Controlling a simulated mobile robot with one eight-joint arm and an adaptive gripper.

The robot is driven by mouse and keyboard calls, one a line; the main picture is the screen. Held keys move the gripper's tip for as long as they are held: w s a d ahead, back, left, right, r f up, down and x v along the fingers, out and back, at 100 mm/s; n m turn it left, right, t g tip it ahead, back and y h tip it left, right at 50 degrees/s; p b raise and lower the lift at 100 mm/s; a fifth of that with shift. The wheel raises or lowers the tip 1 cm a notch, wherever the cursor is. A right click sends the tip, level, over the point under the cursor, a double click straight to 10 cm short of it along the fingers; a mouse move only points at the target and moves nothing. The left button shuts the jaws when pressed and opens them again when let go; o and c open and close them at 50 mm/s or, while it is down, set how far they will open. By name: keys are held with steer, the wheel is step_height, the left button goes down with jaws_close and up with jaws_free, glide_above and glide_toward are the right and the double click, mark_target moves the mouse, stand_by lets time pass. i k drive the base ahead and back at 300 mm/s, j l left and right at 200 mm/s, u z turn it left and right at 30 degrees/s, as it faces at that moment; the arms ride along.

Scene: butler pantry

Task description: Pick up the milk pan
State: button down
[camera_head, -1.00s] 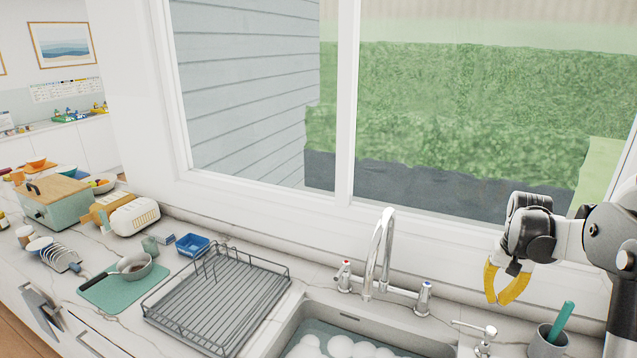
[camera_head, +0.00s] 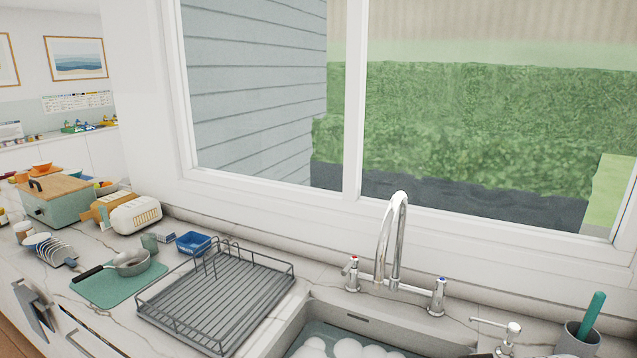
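The milk pan (camera_head: 132,264) is a small light-coloured pan with a dark handle (camera_head: 88,274) pointing left. It sits on a green mat (camera_head: 117,289) on the counter at the left, beside the dish rack. Something brownish shows inside or over the pan, too small to make out. My gripper is not in the current head view.
A grey wire dish rack (camera_head: 215,300) stands just right of the mat, then the sink (camera_head: 375,328) with a tall tap (camera_head: 397,235). A blue tub (camera_head: 193,243), a grey-green cup (camera_head: 149,243), a white toaster (camera_head: 136,214) and a plate rack (camera_head: 57,252) stand around the pan.

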mark_target(134, 261)
steer(key=u, duration=1.45)
